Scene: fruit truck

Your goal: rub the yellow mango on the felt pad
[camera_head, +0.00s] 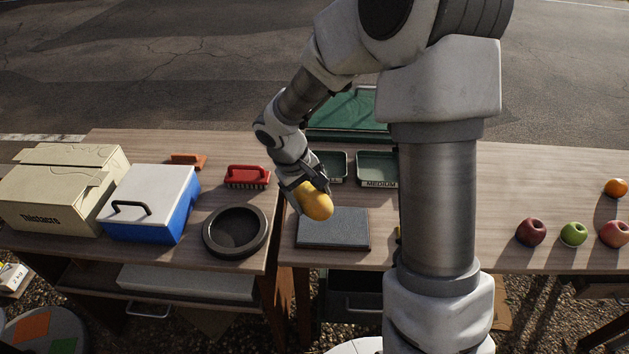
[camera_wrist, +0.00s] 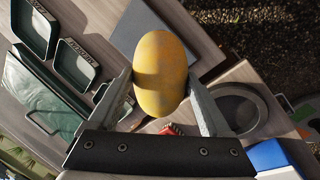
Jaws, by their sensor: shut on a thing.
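The yellow mango (camera_head: 316,202) is held in my gripper (camera_head: 309,188), above the back left part of the felt pad. The felt pad (camera_head: 334,231) is a flat grey rectangle on the wooden table. In the wrist view the mango (camera_wrist: 161,74) sits between the two fingers of my gripper (camera_wrist: 165,95). The grey pad (camera_wrist: 157,24) shows partly behind it there. I cannot tell whether the mango touches the pad.
A dark round bowl (camera_head: 236,231), a red brush (camera_head: 247,176) and a blue and white cooler (camera_head: 150,203) are to the left. Green trays (camera_head: 377,168) stand behind the pad. Several fruits, including a green apple (camera_head: 573,234), lie on the right. My arm hides part of the table.

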